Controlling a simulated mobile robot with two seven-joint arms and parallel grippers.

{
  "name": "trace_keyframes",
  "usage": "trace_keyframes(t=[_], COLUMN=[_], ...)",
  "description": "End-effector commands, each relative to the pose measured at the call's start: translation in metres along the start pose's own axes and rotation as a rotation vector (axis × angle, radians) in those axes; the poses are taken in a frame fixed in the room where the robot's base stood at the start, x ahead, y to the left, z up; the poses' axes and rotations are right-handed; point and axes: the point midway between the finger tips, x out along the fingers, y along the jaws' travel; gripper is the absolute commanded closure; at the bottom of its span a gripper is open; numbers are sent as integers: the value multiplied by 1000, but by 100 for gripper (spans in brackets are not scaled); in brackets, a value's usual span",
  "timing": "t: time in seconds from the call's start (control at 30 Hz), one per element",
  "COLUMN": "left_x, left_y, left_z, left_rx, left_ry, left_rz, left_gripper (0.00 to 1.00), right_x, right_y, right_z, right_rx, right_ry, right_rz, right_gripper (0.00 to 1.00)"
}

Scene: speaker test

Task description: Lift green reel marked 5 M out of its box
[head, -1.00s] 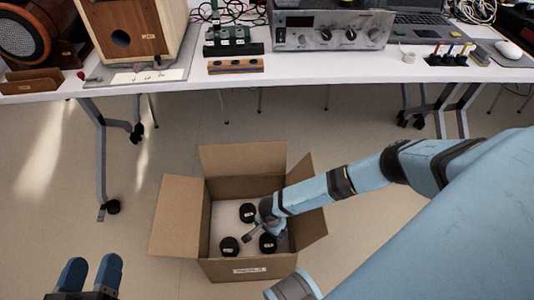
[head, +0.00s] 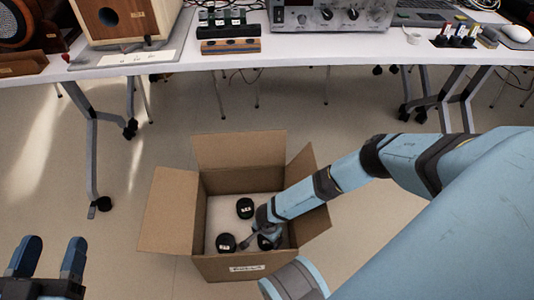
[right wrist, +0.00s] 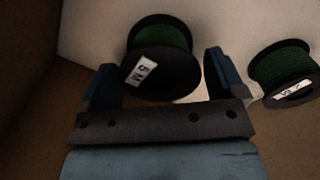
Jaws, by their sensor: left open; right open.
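The green reel marked 5 M (right wrist: 163,62) has black flanges and a white label. In the right wrist view it sits between the spread fingers of my right gripper (right wrist: 158,75), which is open; I cannot tell whether they touch it. In the head view my right gripper (head: 259,236) is down inside the open cardboard box (head: 215,268), partly covering the reel (head: 266,243) at the box's front right. My left gripper (head: 48,260) is open and empty at the lower left, away from the box.
A second green reel (right wrist: 284,76) lies to the right in the wrist view. In the head view two other reels show in the box, one farther back (head: 245,208) and one front left (head: 226,242). Flaps stand open around it. A white table (head: 330,53) with equipment is behind.

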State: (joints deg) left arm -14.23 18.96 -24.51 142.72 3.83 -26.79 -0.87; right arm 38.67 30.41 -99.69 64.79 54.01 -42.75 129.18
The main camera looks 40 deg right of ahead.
Motion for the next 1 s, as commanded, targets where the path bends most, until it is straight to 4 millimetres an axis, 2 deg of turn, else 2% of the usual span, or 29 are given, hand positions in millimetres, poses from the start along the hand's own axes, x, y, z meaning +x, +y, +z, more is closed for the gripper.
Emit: trace_keyframes(t=[0.07,0.1,0.27,0.53,0.67,0.87,1.0], left_x=[0,0,0,0,1,-2,-10], left_y=[0,0,0,0,0,5,21], left_z=[0,0,0,-1,-5,-11,-7], left_rx=[-1,-1,-2,-4,-15,-100,-264], left_ry=[-1,-1,-1,-2,-7,-54,-146], left_rz=[0,0,0,1,4,13,10], left_gripper=[42,42,42,42,42,42,42], right_x=[-1,-1,-1,-2,-9,-40,-79], right_y=[0,0,0,0,0,1,1], right_z=[0,0,0,0,0,0,0], right_rx=[0,0,0,0,1,1,2], right_ry=[0,0,0,0,-1,-1,-3], right_rz=[0,0,0,0,1,1,0], right_gripper=[11,16,53,53,53,53,53])
